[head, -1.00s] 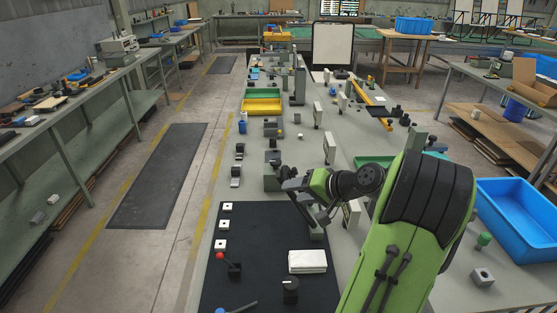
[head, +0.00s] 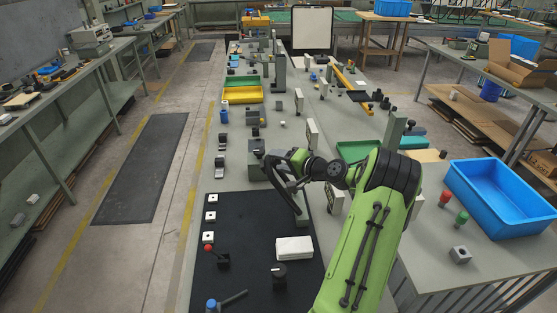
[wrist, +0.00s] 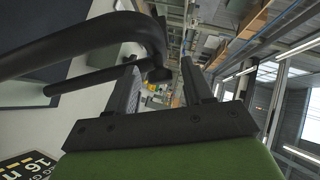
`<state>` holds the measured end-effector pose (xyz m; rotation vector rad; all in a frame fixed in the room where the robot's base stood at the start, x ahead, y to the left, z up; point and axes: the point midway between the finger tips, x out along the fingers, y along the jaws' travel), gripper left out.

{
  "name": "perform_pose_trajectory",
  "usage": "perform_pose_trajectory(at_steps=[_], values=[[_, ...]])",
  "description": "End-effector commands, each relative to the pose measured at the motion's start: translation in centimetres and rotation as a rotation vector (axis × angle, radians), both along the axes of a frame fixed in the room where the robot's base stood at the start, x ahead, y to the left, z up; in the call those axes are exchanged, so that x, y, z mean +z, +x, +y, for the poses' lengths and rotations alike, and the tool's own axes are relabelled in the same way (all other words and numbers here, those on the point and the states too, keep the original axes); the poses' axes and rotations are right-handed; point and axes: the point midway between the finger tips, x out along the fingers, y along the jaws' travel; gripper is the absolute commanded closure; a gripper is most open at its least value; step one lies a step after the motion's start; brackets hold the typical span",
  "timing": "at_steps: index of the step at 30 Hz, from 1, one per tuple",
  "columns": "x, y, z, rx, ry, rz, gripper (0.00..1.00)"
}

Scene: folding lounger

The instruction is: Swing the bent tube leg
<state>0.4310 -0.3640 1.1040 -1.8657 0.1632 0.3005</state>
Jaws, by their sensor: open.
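The bent tube leg (wrist: 85,45) is a dark, thick tube crossing the upper left of the wrist view. It curves downward, and its end lies by the gap between my fingers. My gripper (wrist: 160,64) is open, with one finger on each side of that end; I cannot tell whether either touches it. A second, thinner dark bar runs below the tube at the left. In the head view, dark bars (head: 288,195) slant down beside my wrist toward the mat, and my gripper is hard to make out among them.
A black mat (head: 245,235) covers the near bench, with a red-knobbed lever (head: 215,257), a white block (head: 294,248) and a black knob (head: 279,274). A blue bin (head: 503,200) stands at the right. The left aisle is open floor.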

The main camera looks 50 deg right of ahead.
Motion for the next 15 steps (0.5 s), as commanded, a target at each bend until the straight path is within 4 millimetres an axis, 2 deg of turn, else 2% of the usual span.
perform_pose_trajectory(at_steps=[3, 10, 15], values=[[-0.26, 0.88, 0.07, 0.001, 0.001, 0.0, 0.49], [-0.31, 0.97, 0.05, 0.0, 0.0, 0.0, 0.49], [-0.31, 0.94, 0.05, 0.0, 0.0, 0.001, 0.73]])
